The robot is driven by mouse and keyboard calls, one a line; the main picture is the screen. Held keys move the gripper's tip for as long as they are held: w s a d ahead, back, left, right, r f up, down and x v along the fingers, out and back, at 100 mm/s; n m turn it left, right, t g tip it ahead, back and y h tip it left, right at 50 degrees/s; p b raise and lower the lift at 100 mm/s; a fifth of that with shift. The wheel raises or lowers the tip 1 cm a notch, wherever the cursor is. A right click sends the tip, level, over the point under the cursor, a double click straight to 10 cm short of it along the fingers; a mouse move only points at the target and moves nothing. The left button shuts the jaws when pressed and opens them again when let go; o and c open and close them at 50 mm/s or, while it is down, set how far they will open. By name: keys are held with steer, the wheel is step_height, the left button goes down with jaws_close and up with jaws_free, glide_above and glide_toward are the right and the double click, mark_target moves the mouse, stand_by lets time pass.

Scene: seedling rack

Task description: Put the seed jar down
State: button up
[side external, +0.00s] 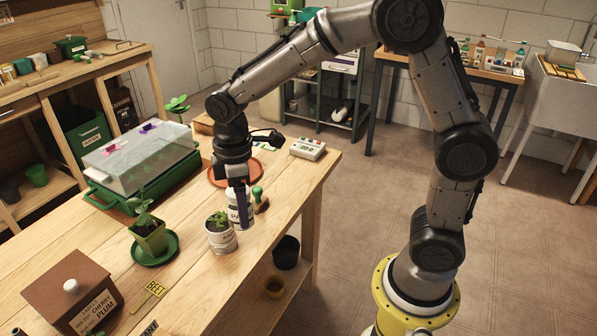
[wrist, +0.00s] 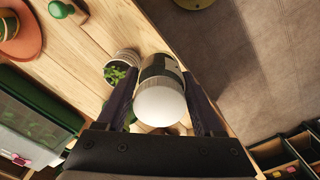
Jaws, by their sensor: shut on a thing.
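The seed jar (side external: 232,208) is white with a dark-printed label, partly hidden behind a finger in the side view. In the wrist view the jar (wrist: 161,103) shows its pale round lid and a dark band. My gripper (side external: 243,207) is shut on it, with one finger on each side of the jar in the wrist view (wrist: 162,88). The jar looks upright near the bench's long edge. I cannot tell whether its base touches the bench (side external: 200,285).
A white pot with a seedling (side external: 221,240) stands close beside the jar. A terracotta saucer (side external: 218,178) and green-handled tool (side external: 258,196) lie behind. A potted plant on a green saucer (side external: 153,250), a clear-lidded propagator (side external: 140,155) and a wooden box (side external: 70,290) stand further left.

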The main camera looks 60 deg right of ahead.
steer(key=s+d+m, duration=0.2)
steer(key=d+m, duration=0.3)
steer(key=d, duration=1)
steer(key=s+d+m, duration=0.2)
steer(key=d+m, duration=0.4)
steer(key=d, duration=1)
steer(key=w+d+f, duration=0.2)
steer(key=w+f, duration=0.1)
steer(key=w+d+f, duration=0.3)
steer(key=w+f, duration=0.1)
steer(key=w+d+f, duration=0.3)
steer(key=w, duration=0.1)
steer(key=shift+d+f, duration=0.1)
steer(key=shift+f, duration=0.05)
steer(key=shift+d+f, duration=0.1)
steer(key=shift+f, duration=1.65)
steer(key=shift+f, duration=0.15)
steer(key=o, duration=1.5)
